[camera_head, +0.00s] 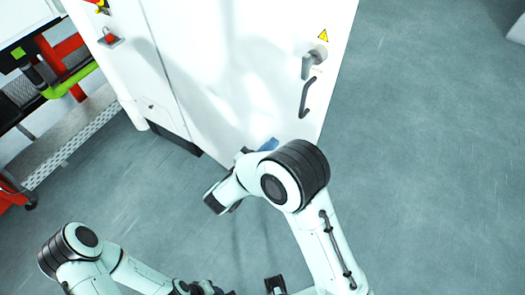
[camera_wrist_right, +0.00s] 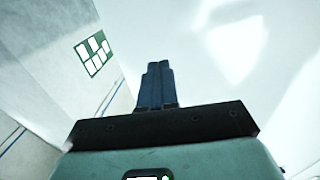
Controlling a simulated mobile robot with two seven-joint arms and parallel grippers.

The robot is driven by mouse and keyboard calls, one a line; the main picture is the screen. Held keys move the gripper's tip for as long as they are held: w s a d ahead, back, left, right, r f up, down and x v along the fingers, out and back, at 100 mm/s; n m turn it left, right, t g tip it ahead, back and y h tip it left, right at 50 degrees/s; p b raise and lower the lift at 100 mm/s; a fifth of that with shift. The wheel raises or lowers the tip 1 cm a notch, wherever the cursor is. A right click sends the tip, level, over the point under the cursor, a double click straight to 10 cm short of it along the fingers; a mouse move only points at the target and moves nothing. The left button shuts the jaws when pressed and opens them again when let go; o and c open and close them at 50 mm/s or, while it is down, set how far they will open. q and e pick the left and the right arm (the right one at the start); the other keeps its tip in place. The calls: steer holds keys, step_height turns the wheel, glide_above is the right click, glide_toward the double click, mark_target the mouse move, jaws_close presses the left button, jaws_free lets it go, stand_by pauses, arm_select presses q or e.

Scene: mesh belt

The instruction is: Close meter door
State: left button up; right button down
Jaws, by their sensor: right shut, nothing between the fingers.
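The white meter door (camera_head: 225,65) fills the upper middle of the head view. A grey lever handle (camera_head: 311,64) and a dark pull handle (camera_head: 306,97) sit near its right edge. I cannot tell from here how far the door stands open. My right gripper (camera_head: 266,146) is at the door's lower part, mostly hidden behind my wrist; its blue fingertips show beside the white surface. In the right wrist view its blue fingers (camera_wrist_right: 155,84) are together and empty, facing a white surface; contact is unclear. My left gripper (camera_head: 205,287) is low at the bottom edge, partly cut off, its fingers unclear.
A white cabinet panel with a red button (camera_head: 110,38) stands left of the door. A yellow warning sign (camera_head: 323,36) is on the door. A conveyor with green and red parts (camera_head: 66,78) is at the far left. The grey floor (camera_head: 430,150) is clear at right.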

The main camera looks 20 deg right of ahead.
mark_target(293, 124)
arm_select(q)
steer(key=shift+w+r+p, duration=0.3)
steer(key=shift+r+p, duration=0.05)
steer(key=shift+r, duration=0.15)
steer(key=shift+w+r+p, duration=0.3)
steer(key=shift+r+p, duration=0.05)
steer(key=shift+r, duration=0.15)
arm_select(e)
steer(key=x, duration=0.8)
steer(key=shift+w, duration=0.1)
